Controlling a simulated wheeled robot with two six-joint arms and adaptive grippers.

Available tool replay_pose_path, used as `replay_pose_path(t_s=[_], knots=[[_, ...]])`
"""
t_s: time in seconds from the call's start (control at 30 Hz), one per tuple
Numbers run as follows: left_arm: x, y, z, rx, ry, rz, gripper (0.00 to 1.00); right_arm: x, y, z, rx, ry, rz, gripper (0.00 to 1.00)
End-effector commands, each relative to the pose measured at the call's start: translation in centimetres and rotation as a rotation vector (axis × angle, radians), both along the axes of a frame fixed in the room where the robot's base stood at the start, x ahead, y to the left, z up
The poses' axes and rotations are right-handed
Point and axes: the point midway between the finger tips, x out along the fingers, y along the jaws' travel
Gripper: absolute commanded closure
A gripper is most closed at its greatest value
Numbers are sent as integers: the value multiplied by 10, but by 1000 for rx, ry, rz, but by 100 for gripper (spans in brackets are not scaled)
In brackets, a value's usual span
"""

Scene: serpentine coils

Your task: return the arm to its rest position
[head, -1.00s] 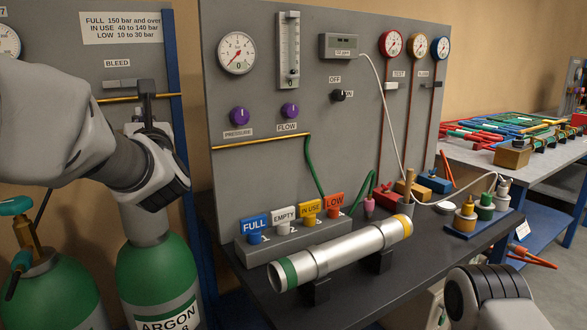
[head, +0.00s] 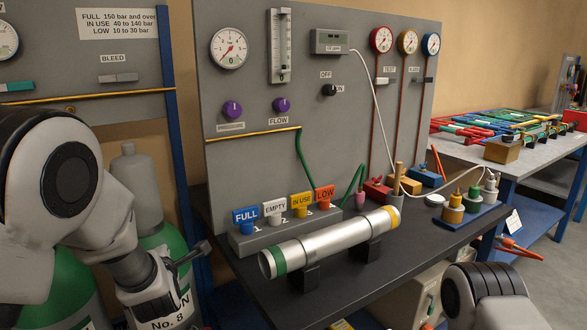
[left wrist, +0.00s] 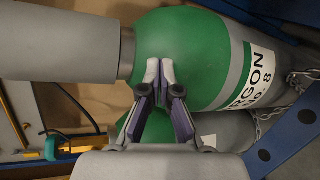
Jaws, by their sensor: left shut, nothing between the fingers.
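My left arm (head: 70,190) comes in from the left in the head view, bent downward in front of the green gas cylinders. My left gripper (head: 203,248) points to the right there, left of the dark bench and below the bleed panel. In the left wrist view the left gripper (left wrist: 160,72) has its fingertips together with nothing between them, in front of a green argon cylinder (left wrist: 190,50). Part of my right arm (head: 485,300) shows at the bottom right; its gripper is out of view.
The dark bench (head: 400,262) holds a metal tube (head: 330,244) on stands and a block of coloured tags (head: 285,230). The gauge panel (head: 240,165) rises behind. A blue post (head: 170,120) stands left of it. A gas cylinder (head: 130,165) is close behind my left arm.

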Motion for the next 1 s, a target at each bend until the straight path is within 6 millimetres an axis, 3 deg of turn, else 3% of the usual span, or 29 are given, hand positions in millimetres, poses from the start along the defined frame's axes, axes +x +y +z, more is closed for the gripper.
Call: replay_pose_path(t_s=[0.03,0.1,0.17,0.3,0.4,0.5,0.6,0.8,0.83,1.0], knots=[[-14,0,-45,94,133,-56,100,0,0,0,0,0,0,60],[-40,-1,-105,250,326,-173,100,0,0,0,0,0,0,60],[-68,-3,-153,376,485,-295,100,0,0,0,0,0,0,60],[-150,-9,-250,634,814,-642,100,0,0,0,0,0,0,60],[-213,-15,-299,772,979,-914,100,0,0,0,0,0,0,60],[-269,-20,-331,866,1081,-1169,100,0,0,0,0,0,0,60],[-321,-26,-351,929,1139,-1406,100,0,0,0,0,0,0,60],[-414,-36,-371,995,1148,-1853,100,0,0,0,0,0,0,60],[-411,-36,-349,1005,1143,-1849,100,-1,0,21,0,1,0,60],[-408,-36,-294,1007,1144,-1838,100,0,0,77,0,-1,0,60]])
